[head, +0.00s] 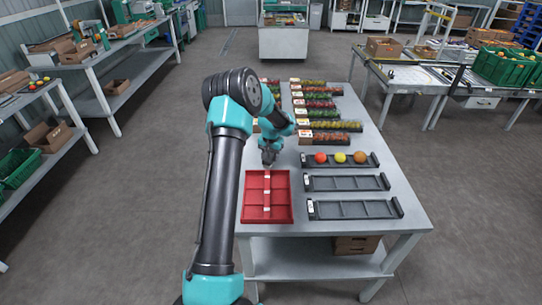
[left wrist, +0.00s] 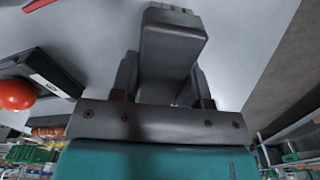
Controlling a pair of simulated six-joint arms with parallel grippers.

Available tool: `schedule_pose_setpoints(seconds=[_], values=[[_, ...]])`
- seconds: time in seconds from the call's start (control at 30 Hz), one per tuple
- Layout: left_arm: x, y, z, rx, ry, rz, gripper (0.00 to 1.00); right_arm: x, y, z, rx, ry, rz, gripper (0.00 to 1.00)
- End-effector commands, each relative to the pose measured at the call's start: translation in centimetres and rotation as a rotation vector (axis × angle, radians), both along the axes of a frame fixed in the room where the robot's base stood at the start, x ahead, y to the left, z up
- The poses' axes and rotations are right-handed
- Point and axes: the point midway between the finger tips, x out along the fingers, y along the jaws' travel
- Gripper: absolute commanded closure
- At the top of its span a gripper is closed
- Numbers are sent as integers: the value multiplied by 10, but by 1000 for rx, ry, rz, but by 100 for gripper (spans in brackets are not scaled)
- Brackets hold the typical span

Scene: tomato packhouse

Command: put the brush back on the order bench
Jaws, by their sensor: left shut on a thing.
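My left gripper (head: 268,155) is over the bench (head: 405,205), just above the back of the red divided tray (head: 246,206). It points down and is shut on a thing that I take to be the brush. The brush is almost wholly hidden by the gripper in the head view, and I cannot make out its shape. In the left wrist view the gripper (left wrist: 165,85) fills the middle, with the pale bench top behind it. I cannot tell whether the held thing touches anything. My right gripper is not in view.
Three dark trays lie right of the red tray; the back one (head: 371,166) holds several round tomatoes, the middle (head: 347,183) and front (head: 355,210) ones are empty. Rows of filled punnets (head: 318,113) cover the bench's back half. Shelves (head: 120,72) stand left, another table right.

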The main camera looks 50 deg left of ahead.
Motion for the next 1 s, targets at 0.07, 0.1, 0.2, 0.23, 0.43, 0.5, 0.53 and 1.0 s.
schedule_pose_setpoints(seconds=[0.07, 0.1, 0.2, 0.23, 0.43, 0.5, 0.53, 1.0], values=[[0, 0, 0, 0, 0, 0, 88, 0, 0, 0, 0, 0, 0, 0], [0, 0, 0, 0, 0, 0, 88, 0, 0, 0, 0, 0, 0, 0], [0, 0, -2, 0, 0, 0, 88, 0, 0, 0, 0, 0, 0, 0], [0, 0, -2, 0, 0, 0, 88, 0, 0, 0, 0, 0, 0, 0], [0, 0, -5, 0, 0, 0, 88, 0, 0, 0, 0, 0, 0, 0], [0, 0, -6, 0, 0, 0, 88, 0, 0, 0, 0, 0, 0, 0], [0, 0, -7, 0, 0, 0, 88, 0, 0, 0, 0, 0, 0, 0], [0, 0, -9, 0, 0, 0, 29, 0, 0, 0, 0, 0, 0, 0]])
